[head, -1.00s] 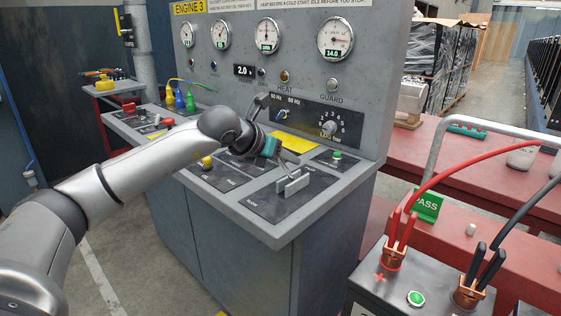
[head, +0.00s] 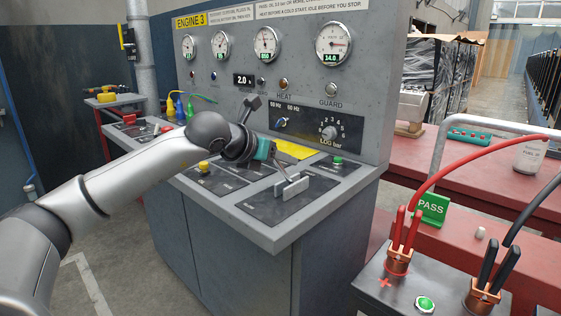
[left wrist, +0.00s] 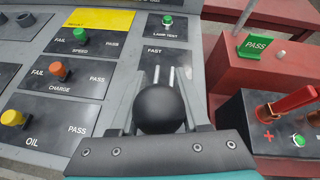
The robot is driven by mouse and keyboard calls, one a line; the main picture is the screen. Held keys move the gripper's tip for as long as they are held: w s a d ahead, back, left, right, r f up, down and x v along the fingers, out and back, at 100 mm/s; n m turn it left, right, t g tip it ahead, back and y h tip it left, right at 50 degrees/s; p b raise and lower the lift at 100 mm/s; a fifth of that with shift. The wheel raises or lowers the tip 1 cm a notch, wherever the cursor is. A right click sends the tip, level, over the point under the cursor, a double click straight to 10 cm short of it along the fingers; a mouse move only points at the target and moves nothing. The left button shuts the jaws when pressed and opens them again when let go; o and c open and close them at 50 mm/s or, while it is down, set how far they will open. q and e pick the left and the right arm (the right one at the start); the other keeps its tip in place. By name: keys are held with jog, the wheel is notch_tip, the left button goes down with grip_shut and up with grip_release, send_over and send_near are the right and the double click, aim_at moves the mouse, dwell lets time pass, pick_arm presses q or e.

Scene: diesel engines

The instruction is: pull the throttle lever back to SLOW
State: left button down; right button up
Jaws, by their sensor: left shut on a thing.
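The throttle lever's black ball knob (left wrist: 160,108) shows in the left wrist view between the fingers of my left gripper (left wrist: 162,125). In the head view the left gripper (head: 277,162) is at the upper end of the throttle lever, with its teal part just behind. The gripper is shut on the lever. The lever's grey slotted bracket (head: 292,188) stands on a dark plate on the sloped console. My right gripper is in neither view.
An upright gauge panel (head: 300,95) rises behind the lever. A green knob (head: 337,160) and a yellow knob (head: 203,166) stand on nearby plates. A red bench with a green PASS sign (head: 431,207) and a battery with cables (head: 408,285) lie to the right.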

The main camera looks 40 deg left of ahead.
pick_arm(q)
jog(key=shift+f, duration=0.25)
jog(key=c, duration=0.6)
grip_release()
jog(key=shift+a, duration=0.1)
jog(key=shift+o, duration=1.2)
jog(key=shift+r, duration=0.1)
jog(key=shift+s, duration=0.1)
